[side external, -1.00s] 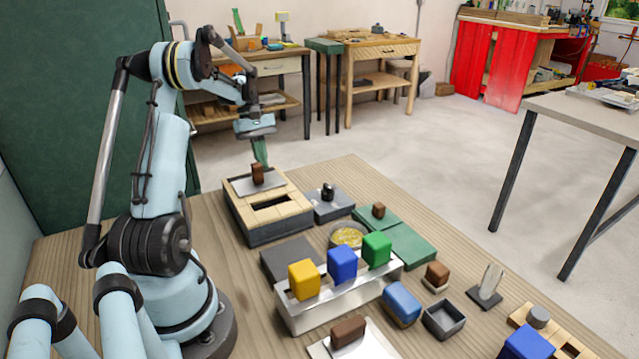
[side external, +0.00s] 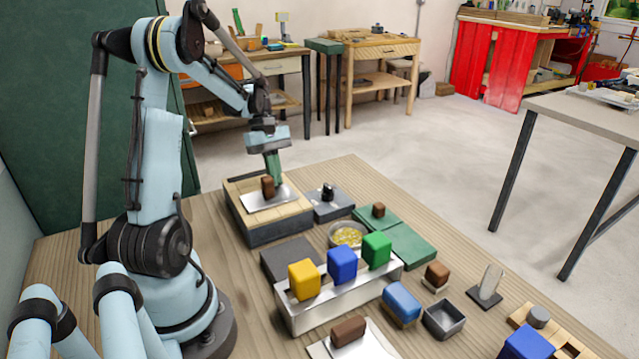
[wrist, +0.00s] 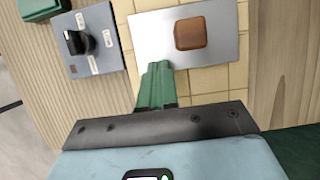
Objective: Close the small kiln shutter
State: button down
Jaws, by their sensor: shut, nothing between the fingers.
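The kiln (side external: 240,222) is a low dark box with a tan brick top near the table's back edge. Its shutter (side external: 256,202) is a silvery plate with a brown block handle (side external: 268,186), and it lies over the place of the slot in the brick top; no opening shows. In the wrist view the shutter (wrist: 150,35) and its handle (wrist: 190,33) lie just beyond my fingers. My gripper (side external: 278,178) is shut and empty, with its green fingers (wrist: 155,85) pointing down beside the handle, at the shutter's edge. I cannot tell whether they touch it.
A grey control box with a black knob (side external: 327,192) stands right of the kiln. Green plates (side external: 410,245), a bowl of yellow bits (side external: 347,234) and a metal stand (side external: 338,292) with yellow, blue and green blocks lie nearer the camera.

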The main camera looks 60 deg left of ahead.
jog(key=shift+s+a, duration=0.1)
dwell(0.3)
jog(key=shift+a, duration=0.4)
jog(key=a, duration=0.2)
jog(key=shift+a, duration=0.35)
jog(key=a+r, duration=0.9)
jog(key=x, duration=0.9)
jog(key=shift+s+d+f, duration=0.1)
jog(key=shift+d+f, duration=0.2)
jog(key=d, duration=0.3)
jog(key=shift+f, duration=0.15)
jog(key=shift+d, duration=0.6)
jog(key=shift+d, duration=0.1)
